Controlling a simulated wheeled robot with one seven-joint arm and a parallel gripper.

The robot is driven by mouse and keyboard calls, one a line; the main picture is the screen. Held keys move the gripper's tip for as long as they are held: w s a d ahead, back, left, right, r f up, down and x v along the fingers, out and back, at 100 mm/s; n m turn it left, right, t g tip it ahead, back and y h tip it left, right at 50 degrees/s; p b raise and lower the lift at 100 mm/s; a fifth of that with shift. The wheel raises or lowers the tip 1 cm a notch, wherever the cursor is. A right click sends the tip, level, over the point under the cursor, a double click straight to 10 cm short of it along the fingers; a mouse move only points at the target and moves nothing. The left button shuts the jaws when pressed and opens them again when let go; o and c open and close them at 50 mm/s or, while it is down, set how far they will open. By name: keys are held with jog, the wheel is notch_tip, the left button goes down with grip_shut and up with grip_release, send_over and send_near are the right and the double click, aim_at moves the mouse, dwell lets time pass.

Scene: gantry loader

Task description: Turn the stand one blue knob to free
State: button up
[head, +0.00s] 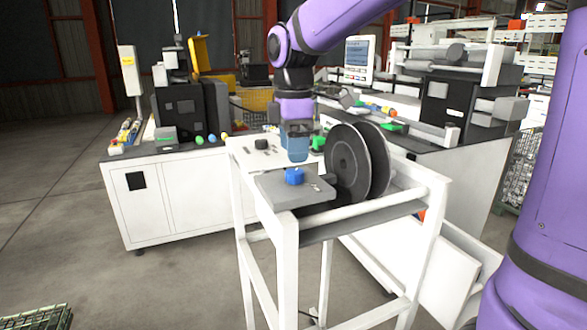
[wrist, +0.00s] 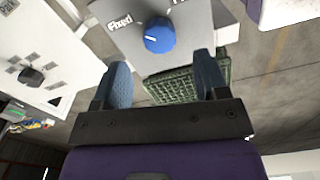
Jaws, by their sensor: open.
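The blue knob (head: 294,176) sits on the grey plate (head: 270,188) on top of the white stand (head: 285,245). In the wrist view the knob (wrist: 159,38) shows a white pointer line, angled toward the side with the word "Fixed". A second label beyond it is cut off by the picture edge. My gripper (head: 296,158) points down just above the knob in the head view. In the wrist view my gripper (wrist: 163,63) is open, its two blue fingers spread and empty, with the knob ahead of the gap between them, apart from both.
Large dark reel discs (head: 347,165) stand right beside the plate. A black knob (head: 261,144) sits on a white panel behind it; that black knob also shows at left in the wrist view (wrist: 31,77). A white cabinet (head: 165,195) stands behind left.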

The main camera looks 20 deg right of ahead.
aim_at(294, 171)
jog(key=shift+f, duration=2.55)
jog(key=c, duration=0.9)
